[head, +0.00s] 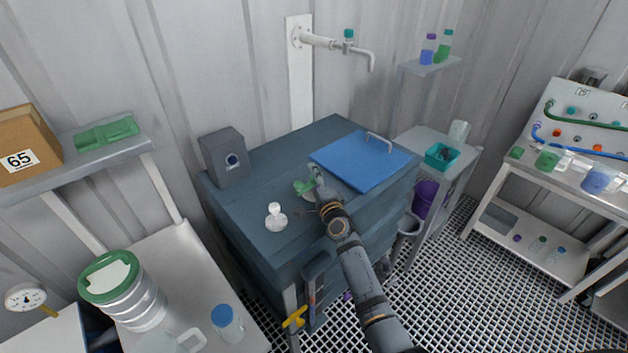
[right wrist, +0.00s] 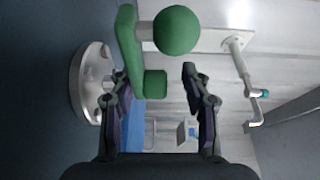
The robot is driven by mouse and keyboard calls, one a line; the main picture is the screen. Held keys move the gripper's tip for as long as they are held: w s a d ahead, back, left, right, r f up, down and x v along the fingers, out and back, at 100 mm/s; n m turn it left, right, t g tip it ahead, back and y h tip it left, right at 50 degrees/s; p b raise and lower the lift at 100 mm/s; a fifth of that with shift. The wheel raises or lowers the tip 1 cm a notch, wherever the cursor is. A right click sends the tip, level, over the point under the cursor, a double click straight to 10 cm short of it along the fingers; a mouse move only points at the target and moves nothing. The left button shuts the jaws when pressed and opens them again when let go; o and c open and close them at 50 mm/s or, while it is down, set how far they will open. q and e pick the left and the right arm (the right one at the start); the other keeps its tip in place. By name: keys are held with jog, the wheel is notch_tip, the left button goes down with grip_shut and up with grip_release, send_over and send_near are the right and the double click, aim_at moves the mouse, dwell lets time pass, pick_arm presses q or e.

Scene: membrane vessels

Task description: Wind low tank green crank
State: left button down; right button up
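The low tank (head: 250,205) is a dark blue-grey box in the middle of the head view. Its green crank (head: 302,187) stands on top, partly hidden by my right gripper (head: 317,178). In the right wrist view the crank has a green arm (right wrist: 128,50), a round green knob (right wrist: 176,31) and a silver flange (right wrist: 90,85). My right gripper (right wrist: 156,76) is open, its fingers apart. A short green block of the crank shows between the fingertips; whether a finger touches it I cannot tell. My left gripper is not in view.
A blue lid (head: 350,162) with a handle and a white-topped fitting (head: 276,217) are on the tank top near the crank. A grey box (head: 224,158) stands at its back left. A wall pipe (head: 335,43) with a tap is behind. A yellow handle (head: 294,318) is low in front.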

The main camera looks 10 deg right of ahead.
jog(key=shift+s+f, duration=0.1)
jog(key=shift+s+f, duration=0.1)
jog(key=shift+s, duration=0.15)
jog(key=s, duration=0.7)
jog(key=s+d, duration=0.1)
jog(key=s, duration=0.3)
jog(key=shift+s, duration=0.25)
